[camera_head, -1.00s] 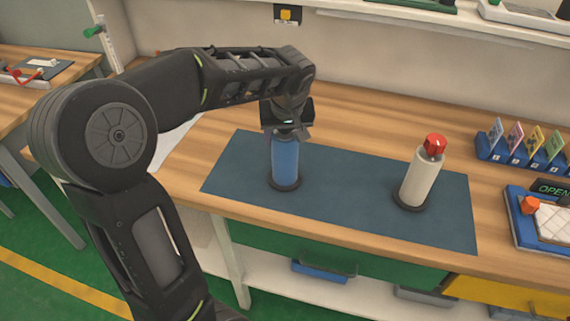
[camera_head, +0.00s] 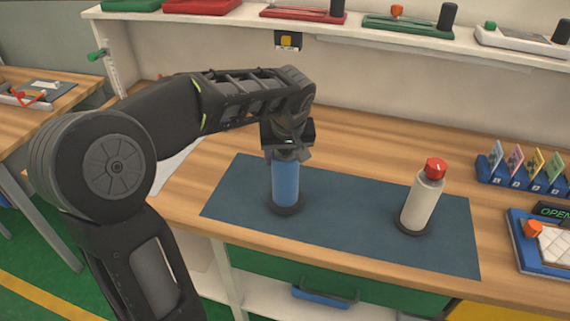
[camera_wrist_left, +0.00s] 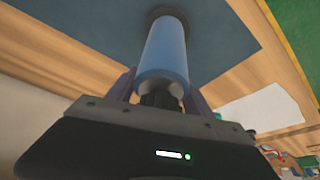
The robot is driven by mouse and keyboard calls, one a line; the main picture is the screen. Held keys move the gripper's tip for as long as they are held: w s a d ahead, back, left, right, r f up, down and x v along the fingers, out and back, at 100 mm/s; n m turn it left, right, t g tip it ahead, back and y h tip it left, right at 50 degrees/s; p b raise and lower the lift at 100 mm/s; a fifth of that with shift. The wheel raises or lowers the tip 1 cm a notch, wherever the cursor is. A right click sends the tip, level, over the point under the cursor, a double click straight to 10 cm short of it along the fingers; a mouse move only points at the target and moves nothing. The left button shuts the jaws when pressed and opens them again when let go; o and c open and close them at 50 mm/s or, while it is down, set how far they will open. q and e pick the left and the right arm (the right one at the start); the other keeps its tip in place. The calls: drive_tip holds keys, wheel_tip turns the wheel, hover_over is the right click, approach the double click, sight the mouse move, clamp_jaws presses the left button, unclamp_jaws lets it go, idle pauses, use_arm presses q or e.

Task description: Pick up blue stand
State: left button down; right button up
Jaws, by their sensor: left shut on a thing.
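The blue stand (camera_head: 285,184) is a blue cylinder on a round dark base. It stands upright on the left part of the dark blue mat (camera_head: 340,227). My left gripper (camera_head: 284,154) comes down from above and is shut on the top of the stand, hiding its top end. In the left wrist view the blue stand (camera_wrist_left: 165,52) runs away from between the fingers of my left gripper (camera_wrist_left: 158,90) towards its dark base on the mat. I cannot tell whether the base is touching the mat. My right gripper is not in view.
A white cylinder with a red top (camera_head: 422,200) stands on the mat to the right. A blue card rack (camera_head: 520,176) and a tray with an OPEN sign (camera_head: 545,245) are at the right. A shelf (camera_head: 330,28) with several devices runs along the back wall.

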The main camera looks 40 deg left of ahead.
use_arm(q)
wheel_tip(320, 180, up, 9)
idle(0.3)
idle(0.6)
